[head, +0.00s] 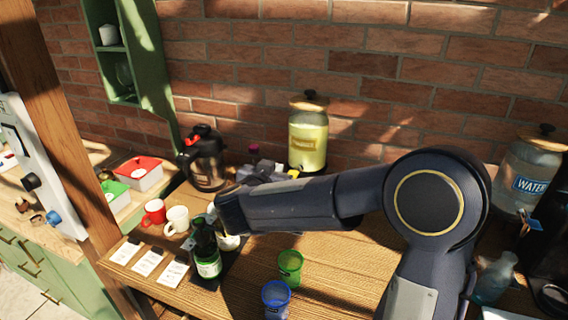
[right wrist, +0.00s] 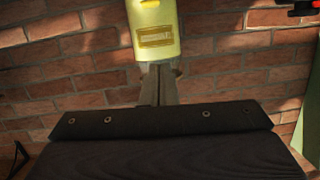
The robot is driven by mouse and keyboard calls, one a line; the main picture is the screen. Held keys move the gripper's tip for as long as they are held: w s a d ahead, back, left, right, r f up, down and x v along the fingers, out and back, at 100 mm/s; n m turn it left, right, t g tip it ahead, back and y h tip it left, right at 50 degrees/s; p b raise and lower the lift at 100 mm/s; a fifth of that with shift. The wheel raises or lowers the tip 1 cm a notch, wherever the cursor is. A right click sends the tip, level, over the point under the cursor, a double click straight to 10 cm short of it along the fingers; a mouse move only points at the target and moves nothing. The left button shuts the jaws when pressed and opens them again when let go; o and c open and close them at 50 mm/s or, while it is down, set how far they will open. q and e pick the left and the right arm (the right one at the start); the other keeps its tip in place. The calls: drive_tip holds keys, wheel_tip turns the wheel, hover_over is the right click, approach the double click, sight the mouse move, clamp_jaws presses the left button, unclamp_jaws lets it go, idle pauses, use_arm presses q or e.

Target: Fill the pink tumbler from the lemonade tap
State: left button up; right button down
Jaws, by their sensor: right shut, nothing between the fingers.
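The lemonade dispenser (head: 308,138), a clear jar of yellow drink with a wooden lid, stands against the brick wall in the head view. It also shows at the top of the right wrist view (right wrist: 152,20), with its label facing me. A small yellow piece (head: 293,174), perhaps its tap, shows below the jar. My right gripper (head: 279,170) is shut and empty, with its tips close to that piece; I cannot tell if they touch. A small magenta thing (head: 254,149), perhaps the pink tumbler, shows behind the gripper, mostly hidden. My left gripper is not in view.
A green tumbler (head: 290,267) and a blue tumbler (head: 275,298) stand near the front. A dark green bottle (head: 207,258), white mug (head: 176,220), red mug (head: 155,211) and dark jug (head: 205,160) stand left. The water dispenser (head: 528,170) is right. My right arm hides much of the table.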

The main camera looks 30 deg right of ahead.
drive_tip(key=shift+s+f+g+h, duration=0.15)
drive_tip(key=shift+g+h, duration=0.15)
drive_tip(key=shift+g, duration=0.1)
drive_tip(key=p, duration=0.2)
hover_over(290, 172)
drive_tip(key=s+a, duration=0.1)
drive_tip(key=s, duration=0.2)
wheel_tip(290, 172, down, 2)
drive_tip(key=shift+w+a+f+p, duration=0.1)
drive_tip(key=shift+a+f+p, duration=0.1)
drive_tip(key=shift+f, duration=0.9)
drive_tip(key=shift+a+f+p, duration=0.1)
drive_tip(key=shift+f+p, duration=0.05)
drive_tip(key=shift+f, duration=0.95)
